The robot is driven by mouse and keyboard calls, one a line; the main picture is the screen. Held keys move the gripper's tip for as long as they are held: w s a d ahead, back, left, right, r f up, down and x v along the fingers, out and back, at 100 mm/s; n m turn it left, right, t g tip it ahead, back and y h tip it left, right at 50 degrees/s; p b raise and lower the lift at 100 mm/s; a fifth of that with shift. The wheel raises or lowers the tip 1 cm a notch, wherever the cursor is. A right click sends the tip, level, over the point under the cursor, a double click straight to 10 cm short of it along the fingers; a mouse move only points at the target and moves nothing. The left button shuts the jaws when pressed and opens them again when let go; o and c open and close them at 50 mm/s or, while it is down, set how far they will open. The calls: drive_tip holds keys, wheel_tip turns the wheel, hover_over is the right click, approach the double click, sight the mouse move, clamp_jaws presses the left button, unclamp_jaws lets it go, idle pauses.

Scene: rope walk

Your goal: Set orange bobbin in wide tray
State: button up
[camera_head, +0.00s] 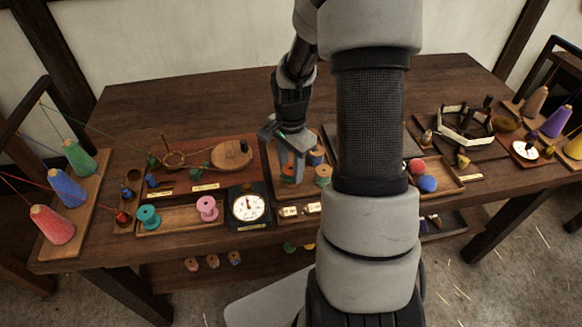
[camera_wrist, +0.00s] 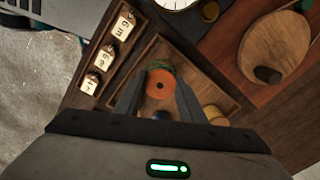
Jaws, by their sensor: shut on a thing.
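My gripper (camera_head: 291,176) is shut on the orange bobbin (camera_wrist: 160,85), which sits between the two fingers in the wrist view. In the head view, only a small orange part of the bobbin (camera_head: 287,172) shows beside the fingers. They are over a wooden tray (camera_head: 268,165) that has other bobbins in it; I cannot tell whether the orange bobbin touches its floor. A long, shallow wooden tray (camera_head: 176,217) lies to the left, with a teal bobbin (camera_head: 148,217) and a pink bobbin (camera_head: 207,208) at its two ends and bare floor between them.
A white dial gauge (camera_head: 248,207) stands between the two trays. Small labelled blocks (camera_head: 289,211) lie in front of the gripper. A rope board with a round wooden disc (camera_head: 231,154) is behind the long tray. Coloured cones (camera_head: 67,187) stand at the far left.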

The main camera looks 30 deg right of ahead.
drive_tip(key=shift+f+b, duration=0.75)
drive_tip(key=shift+f, duration=0.2)
drive_tip(key=shift+f, duration=0.1)
idle(0.4)
drive_tip(key=o, duration=1.3)
drive_tip(key=shift+r+p, duration=2.75)
drive_tip(key=shift+r, duration=1.35)
